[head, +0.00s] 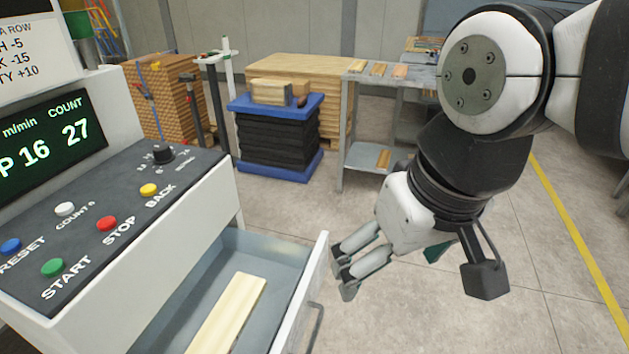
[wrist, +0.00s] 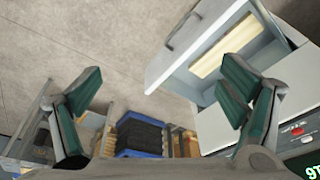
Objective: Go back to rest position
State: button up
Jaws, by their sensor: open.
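My gripper (head: 345,272) hangs at the end of my arm, just right of the open drawer's front in the head view. In the wrist view my gripper (wrist: 165,88) has its two green-padded fingers spread wide, with nothing between them. The open drawer (head: 318,262) extends from the white machine and holds a pale wooden board (head: 228,318). In the wrist view the drawer (wrist: 168,68) and the board (wrist: 224,46) show at the upper right. The gripper appears apart from the drawer.
The machine's control panel (head: 120,205) with coloured buttons is at the left. A blue-topped stack (head: 277,140) and a grey workbench (head: 395,80) with wood pieces stand behind. Grey floor (head: 390,320) is clear around the gripper. A yellow line (head: 578,240) runs at the right.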

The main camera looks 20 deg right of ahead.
jog(key=shift+s+d, duration=0.35)
jog(key=shift+s, duration=0.35)
jog(key=shift+t, duration=0.7)
notch_tip(320, 180, up, 6)
jog(key=p, duration=0.4)
jog(key=shift+w+f, duration=0.1)
jog(key=shift+f, duration=0.15)
